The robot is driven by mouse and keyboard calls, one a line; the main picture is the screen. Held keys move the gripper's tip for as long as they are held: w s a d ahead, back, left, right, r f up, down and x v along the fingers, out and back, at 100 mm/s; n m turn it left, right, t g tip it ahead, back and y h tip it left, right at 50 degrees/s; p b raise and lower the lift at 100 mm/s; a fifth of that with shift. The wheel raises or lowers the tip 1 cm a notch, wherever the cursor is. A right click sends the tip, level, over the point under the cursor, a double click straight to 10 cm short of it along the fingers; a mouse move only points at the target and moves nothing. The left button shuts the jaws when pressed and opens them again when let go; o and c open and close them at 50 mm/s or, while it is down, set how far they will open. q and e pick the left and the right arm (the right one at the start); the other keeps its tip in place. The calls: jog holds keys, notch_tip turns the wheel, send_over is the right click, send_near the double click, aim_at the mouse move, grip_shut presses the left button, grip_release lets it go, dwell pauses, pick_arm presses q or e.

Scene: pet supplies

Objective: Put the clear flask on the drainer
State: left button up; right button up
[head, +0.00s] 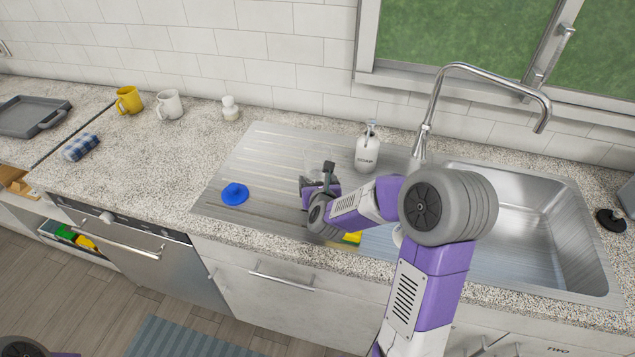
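The clear flask (316,156) is faint and see-through. It appears upright at the ridged metal drainer (268,150), left of the soap bottle. My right gripper (327,171) is right at the flask, on its near side, and overlaps its lower part in the head view. The fingers are small and partly hidden by my wrist, so I cannot tell whether they are shut on the flask or only beside it. I also cannot tell whether the flask's base touches the drainer. My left gripper is out of view; only a bit of my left arm shows at the bottom left corner.
A blue stopper-like object (235,193) lies on the drainer's left part. A white soap bottle (367,150) stands behind it to the right. A yellow sponge (351,238) is partly hidden under my arm. The tall faucet (425,125) rises beside the empty basin (535,225).

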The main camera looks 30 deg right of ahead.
jog(key=shift+f+b, duration=0.15)
jog(key=shift+b, duration=0.15)
jog(key=o, duration=1)
